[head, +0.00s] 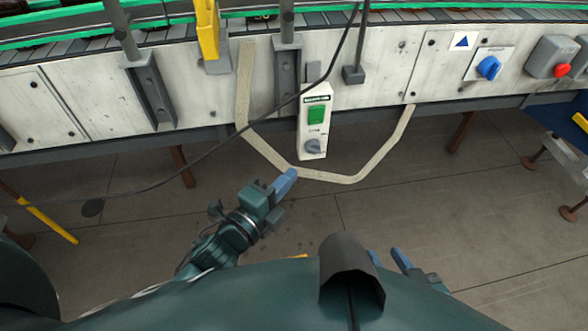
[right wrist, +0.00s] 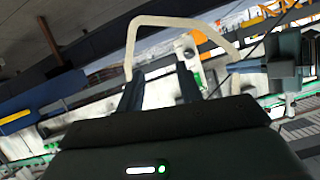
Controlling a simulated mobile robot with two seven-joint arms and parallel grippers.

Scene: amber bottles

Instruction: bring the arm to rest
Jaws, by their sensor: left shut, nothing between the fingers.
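My left gripper (head: 289,174) is in the middle of the head view, its blue fingers together with nothing between them. It is in front of the machine's side panel, below a small control box (head: 314,120) with a green switch. My right gripper (head: 386,254) is low in the head view, partly hidden behind my own body. Its two blue fingers stand apart. In the right wrist view the fingers (right wrist: 160,75) are also spread, with no object held between them. No amber bottle can be made out in either view.
A conveyor with green rails (head: 420,14) runs along the top of the head view. A pale bent tube (head: 383,157) loops out in front of its panel (head: 220,100). A black cable hangs across. A blue knob (head: 489,67) and red button (head: 562,70) sit at right. The grey floor (head: 440,220) is open.

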